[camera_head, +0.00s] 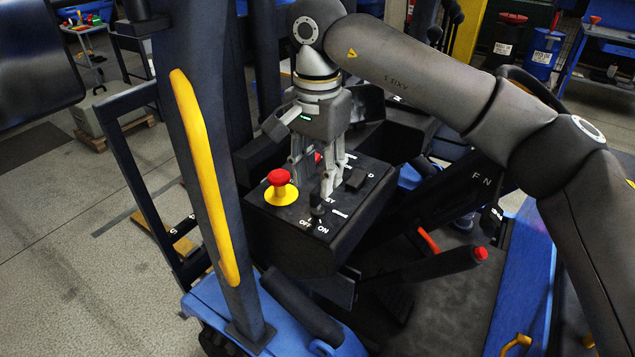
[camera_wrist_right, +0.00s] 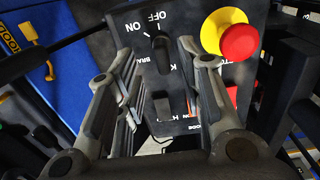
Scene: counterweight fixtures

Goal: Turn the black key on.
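The black key (camera_head: 318,208) stands near the front edge of a dark control panel (camera_head: 345,205), by white OFF and ON labels. In the right wrist view the key (camera_wrist_right: 161,50) shows below OFF, with ON to its left. Its exact setting is hard to tell. My right gripper (camera_head: 312,178) points down over the panel, just behind the key in the head view. Its fingers are apart and empty. In the wrist view the fingertips appear on either side of the key; no contact is visible. My left gripper is not in view.
A red emergency button on a yellow base (camera_head: 281,188) stands close to the left of the key. A black rocker switch (camera_head: 356,179) and a red part (camera_head: 318,158) are farther back on the panel. A dark post with a yellow handle (camera_head: 204,178) rises at left.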

